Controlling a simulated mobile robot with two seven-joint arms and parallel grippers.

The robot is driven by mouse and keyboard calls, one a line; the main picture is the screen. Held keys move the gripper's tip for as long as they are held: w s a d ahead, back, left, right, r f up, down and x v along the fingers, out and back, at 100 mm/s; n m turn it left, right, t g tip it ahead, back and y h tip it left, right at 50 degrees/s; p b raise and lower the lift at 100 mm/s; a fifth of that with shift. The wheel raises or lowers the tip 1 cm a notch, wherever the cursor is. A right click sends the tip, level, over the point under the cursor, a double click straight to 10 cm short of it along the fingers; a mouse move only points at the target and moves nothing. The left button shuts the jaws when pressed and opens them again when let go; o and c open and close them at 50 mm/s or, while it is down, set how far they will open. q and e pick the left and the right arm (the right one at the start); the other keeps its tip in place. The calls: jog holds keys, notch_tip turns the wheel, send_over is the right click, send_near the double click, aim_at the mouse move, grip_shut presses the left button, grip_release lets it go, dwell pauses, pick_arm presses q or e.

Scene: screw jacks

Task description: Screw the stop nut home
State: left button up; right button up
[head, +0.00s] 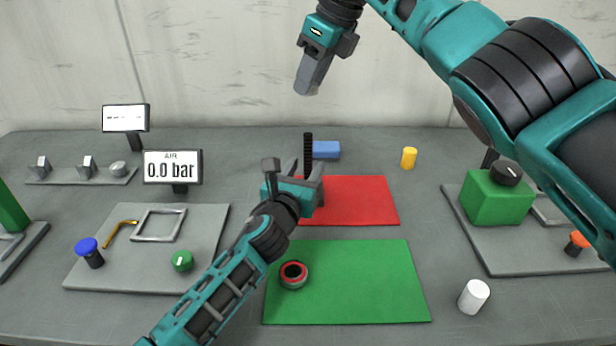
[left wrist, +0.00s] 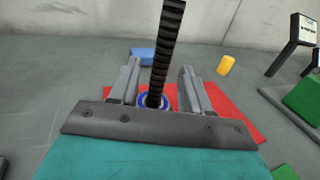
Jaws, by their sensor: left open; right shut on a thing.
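A black threaded rod (head: 308,144) stands upright at the red mat's left edge. It also rises through the left wrist view (left wrist: 167,50). A blue ring (left wrist: 145,101) shows around the rod low down, partly hidden by my gripper; I cannot tell if it is the stop nut. My left gripper (head: 305,170) is open, with a finger on either side of the rod. A ring with a red rim and dark centre (head: 293,274) lies on the green mat. My right gripper (head: 308,88) is high above the back of the table, its fingers together; what it grips is not discernible.
The red mat (head: 362,200) and green mat (head: 350,290) are otherwise mostly clear. A blue block (head: 326,149) and yellow cylinder (head: 409,157) stand behind. A white cylinder (head: 473,296) is front right. A fixture panel (head: 140,225) lies left, a green box (head: 495,198) right.

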pick_arm(q)
jog(key=shift+x, duration=1.25)
jog(key=shift+c, duration=0.2)
grip_shut()
